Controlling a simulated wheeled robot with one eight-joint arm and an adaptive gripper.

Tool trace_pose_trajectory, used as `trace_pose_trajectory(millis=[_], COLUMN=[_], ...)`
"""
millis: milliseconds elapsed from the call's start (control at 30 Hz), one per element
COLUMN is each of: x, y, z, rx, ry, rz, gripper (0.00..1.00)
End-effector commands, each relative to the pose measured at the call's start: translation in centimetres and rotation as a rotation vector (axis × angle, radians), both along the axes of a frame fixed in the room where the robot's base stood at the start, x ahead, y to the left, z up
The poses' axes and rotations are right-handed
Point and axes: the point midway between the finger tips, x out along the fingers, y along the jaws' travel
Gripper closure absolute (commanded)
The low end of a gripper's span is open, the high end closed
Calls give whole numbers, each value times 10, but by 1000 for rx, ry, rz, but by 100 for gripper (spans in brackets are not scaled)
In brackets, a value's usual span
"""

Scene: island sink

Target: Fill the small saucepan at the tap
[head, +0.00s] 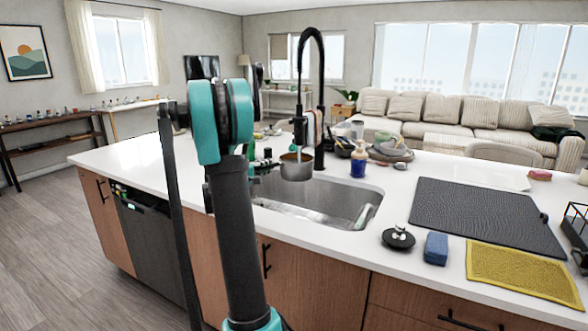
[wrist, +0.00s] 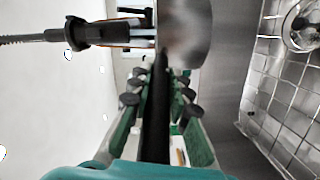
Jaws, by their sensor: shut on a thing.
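The small saucepan (head: 296,168) is a grey metal pan held over the sink (head: 330,207), just below the head of the black tap (head: 323,75). In the wrist view my gripper (wrist: 160,88) is shut on the saucepan's dark handle (wrist: 156,130). The metal pan body (wrist: 187,35) shows beyond the fingertips, beside a black fitting that looks like part of the tap. In the head view my arm hides most of the gripper. The pan's inside is hardly visible, and I cannot tell whether water is running or in it.
A dark drying mat (head: 485,212), a blue sponge (head: 436,248), a black dish (head: 398,239) and a yellow cloth (head: 520,272) lie on the right. The counter left of the sink (head: 135,155) is mostly clear.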

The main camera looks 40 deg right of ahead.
Motion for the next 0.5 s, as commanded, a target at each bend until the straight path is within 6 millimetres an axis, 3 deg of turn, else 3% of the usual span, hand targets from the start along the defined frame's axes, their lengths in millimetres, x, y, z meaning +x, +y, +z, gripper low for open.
trace_pose_trajectory(millis=[500], x=[-14], y=[52], z=[0], rx=[-2], ry=[1], rz=[2], gripper=[100])
